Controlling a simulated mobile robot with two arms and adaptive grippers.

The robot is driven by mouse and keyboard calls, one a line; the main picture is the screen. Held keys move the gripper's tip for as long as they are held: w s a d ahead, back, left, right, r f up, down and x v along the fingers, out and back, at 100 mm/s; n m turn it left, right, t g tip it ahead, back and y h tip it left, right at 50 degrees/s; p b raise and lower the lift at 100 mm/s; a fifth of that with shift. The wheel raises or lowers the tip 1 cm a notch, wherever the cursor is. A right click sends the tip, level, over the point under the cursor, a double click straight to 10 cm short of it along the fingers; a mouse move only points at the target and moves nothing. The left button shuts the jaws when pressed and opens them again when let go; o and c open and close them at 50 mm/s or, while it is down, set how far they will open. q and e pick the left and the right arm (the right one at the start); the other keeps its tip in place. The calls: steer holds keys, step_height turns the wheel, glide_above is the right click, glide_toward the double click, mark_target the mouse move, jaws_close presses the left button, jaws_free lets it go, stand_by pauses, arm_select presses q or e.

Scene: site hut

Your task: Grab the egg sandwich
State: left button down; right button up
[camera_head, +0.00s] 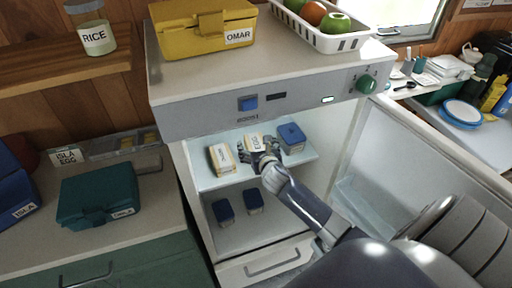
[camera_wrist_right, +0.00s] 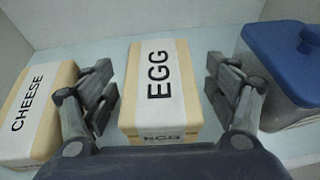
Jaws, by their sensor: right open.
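The egg sandwich (camera_wrist_right: 160,85) is a pale box-shaped pack with a white band reading EGG. It stands on the upper fridge shelf, and in the head view it (camera_head: 254,141) shows just beyond my right gripper (camera_head: 262,160). In the wrist view my right gripper (camera_wrist_right: 160,100) is open, with one finger on each side of the egg sandwich and small gaps between. The cheese sandwich (camera_wrist_right: 38,110) stands to its left and also shows in the head view (camera_head: 221,159). My left gripper is not in view.
A blue-lidded tub (camera_wrist_right: 285,70) stands close to the right of the gripper. Two dark blue containers (camera_head: 224,211) are on the lower level. The open fridge door (camera_head: 385,150) is on the right. A yellow lunch box (camera_head: 200,32) and a fruit basket (camera_head: 318,40) are on top.

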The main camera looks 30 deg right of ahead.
steer(key=shift+w+f, duration=0.15)
steer(key=shift+w, duration=0.2)
steer(key=c, duration=1.2)
steer(key=shift+d, duration=0.1)
